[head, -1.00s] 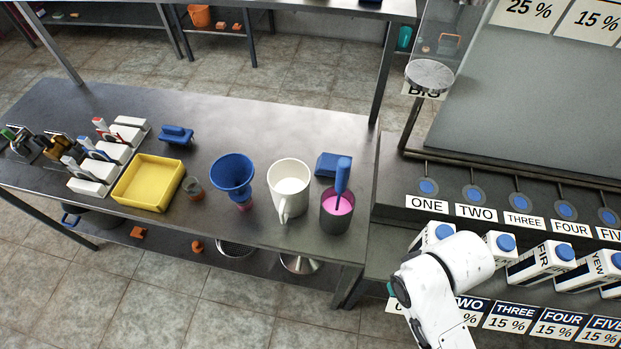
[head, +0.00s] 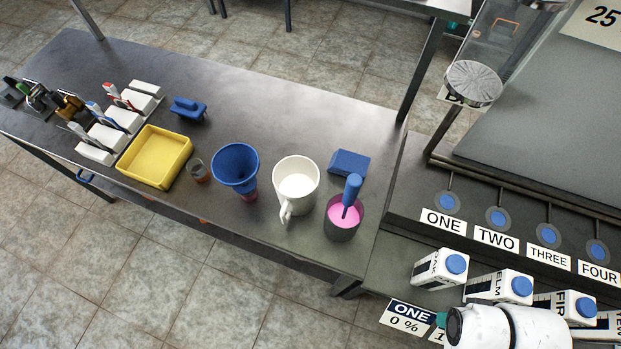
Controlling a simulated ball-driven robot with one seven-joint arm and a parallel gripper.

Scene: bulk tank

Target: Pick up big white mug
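The big white mug (head: 297,188) stands upright on the dark metal table (head: 270,110), with its handle toward the front edge. It holds something white. A blue funnel (head: 235,167) is to its left and a dark cup (head: 342,221) with pink contents and a blue-handled tool is close to its right. My white arm shows at the bottom right, in front of the cartons and well away from the mug. My gripper's fingers do not show in this view.
A blue block (head: 349,163) lies behind the dark cup. A small cup (head: 199,171) and a yellow tray (head: 155,157) are further left. Several cartons (head: 440,268) with blue caps stand at right. The table behind the mug is clear.

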